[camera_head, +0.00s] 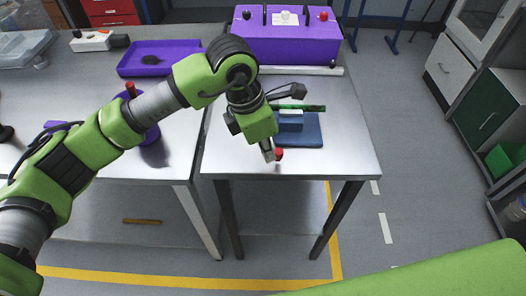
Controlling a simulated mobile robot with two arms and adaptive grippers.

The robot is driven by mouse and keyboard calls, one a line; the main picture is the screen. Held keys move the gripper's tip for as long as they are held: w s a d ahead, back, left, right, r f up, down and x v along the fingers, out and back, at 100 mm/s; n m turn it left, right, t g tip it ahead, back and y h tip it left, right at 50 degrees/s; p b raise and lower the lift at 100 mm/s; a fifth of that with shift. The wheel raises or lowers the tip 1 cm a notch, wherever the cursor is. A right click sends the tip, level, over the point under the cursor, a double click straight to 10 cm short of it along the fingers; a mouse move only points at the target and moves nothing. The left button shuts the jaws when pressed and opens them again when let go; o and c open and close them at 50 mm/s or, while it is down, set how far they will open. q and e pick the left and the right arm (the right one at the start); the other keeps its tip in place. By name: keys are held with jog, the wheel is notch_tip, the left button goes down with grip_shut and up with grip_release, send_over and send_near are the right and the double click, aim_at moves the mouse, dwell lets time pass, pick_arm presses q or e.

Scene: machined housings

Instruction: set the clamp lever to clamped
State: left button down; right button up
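A small blue fixture (291,123) stands on a darker blue base plate (310,136) on the right-hand metal table. A dark bar with green on it lies across its top. A red ball knob (280,154), which looks like the clamp lever's end, shows at the base plate's front left. My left gripper (268,152) points down right beside this knob, over the table's front part. Its fingers look close together, but whether they hold the knob is unclear. The lever's shaft is hidden behind the gripper. My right gripper is out of view.
A purple box (265,48) with knobs stands at the table's back, with a pale bar (300,71) before it. The left table holds a purple tray (135,66) and a red-topped purple item (131,90). The right table's front right is clear.

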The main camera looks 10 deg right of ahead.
pick_arm(q)
jog(key=shift+d+r, duration=0.15)
jog(key=v, duration=1.1)
jog(key=shift+a+r, duration=0.2)
jog(key=shift+r, duration=0.1)
